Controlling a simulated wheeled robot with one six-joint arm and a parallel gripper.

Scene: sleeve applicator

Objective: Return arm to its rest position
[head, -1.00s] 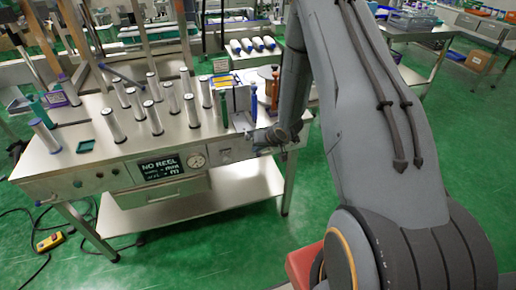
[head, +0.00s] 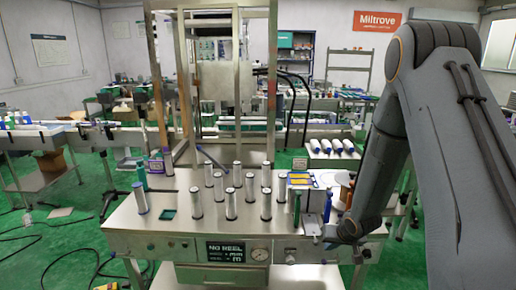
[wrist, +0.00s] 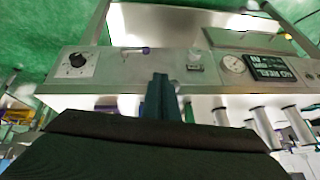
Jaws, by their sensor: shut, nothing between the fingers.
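My grey arm comes down from the upper right in the head view, and its wrist end stands at the front right edge of the sleeve applicator bench (head: 125,215). My gripper (wrist: 160,90) is shut and empty in the wrist view, its narrow dark fingers pointing at the front panel. That panel appears upside down there, with a black knob (wrist: 77,60), a round gauge (wrist: 233,64) and a black display (wrist: 270,68). In the head view the fingertips are too small to make out. The display (head: 226,251) and gauge (head: 259,254) also show there.
Several white upright rollers (head: 231,204) stand on the bench. A green upright piece (head: 296,208) and a blue one (head: 327,207) stand near my wrist. A metal frame (head: 272,80) rises behind, and a side table (head: 335,160) holds white rolls. Green floor shows around the bench.

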